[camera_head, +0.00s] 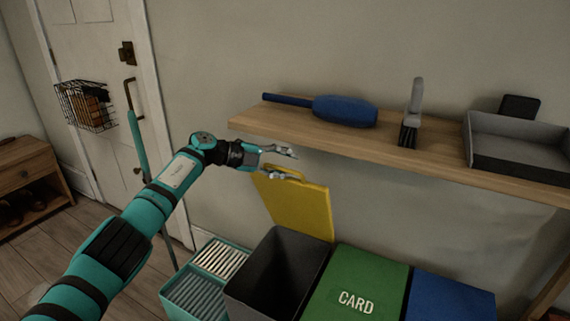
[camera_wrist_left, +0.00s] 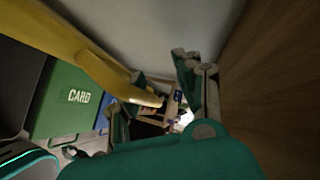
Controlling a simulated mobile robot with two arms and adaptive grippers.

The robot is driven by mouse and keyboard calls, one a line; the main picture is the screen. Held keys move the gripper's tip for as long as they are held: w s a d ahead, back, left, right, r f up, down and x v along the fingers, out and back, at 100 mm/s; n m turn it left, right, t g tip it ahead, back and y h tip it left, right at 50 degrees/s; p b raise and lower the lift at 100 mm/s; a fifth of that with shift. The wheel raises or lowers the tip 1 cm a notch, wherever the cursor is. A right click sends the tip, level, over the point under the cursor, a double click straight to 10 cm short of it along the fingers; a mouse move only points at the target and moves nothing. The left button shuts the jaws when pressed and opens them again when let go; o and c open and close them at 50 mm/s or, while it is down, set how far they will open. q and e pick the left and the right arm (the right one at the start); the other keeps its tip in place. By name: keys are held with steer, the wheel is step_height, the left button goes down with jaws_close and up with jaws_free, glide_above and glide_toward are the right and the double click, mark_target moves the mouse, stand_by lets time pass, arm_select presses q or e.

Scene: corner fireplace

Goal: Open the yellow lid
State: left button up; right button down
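The yellow lid (camera_head: 302,208) stands raised, tilted back toward the wall, above an open dark grey bin (camera_head: 278,273). Its top edge is just under the wooden shelf. My left gripper (camera_head: 294,163) is at the lid's top edge, below the shelf front, with its fingers apart. In the left wrist view the lid's yellow handle (camera_wrist_left: 108,74) runs close beside one finger of the gripper (camera_wrist_left: 163,72). I cannot tell whether they touch. Nothing is held between the fingers. My right gripper is not in view.
A green CARD bin (camera_head: 355,285) and a blue bin (camera_head: 448,300) stand right of the open bin. A teal ribbed container (camera_head: 195,295) is left.

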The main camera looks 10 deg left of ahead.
arm_select(q)
steer(key=v, duration=1.2)
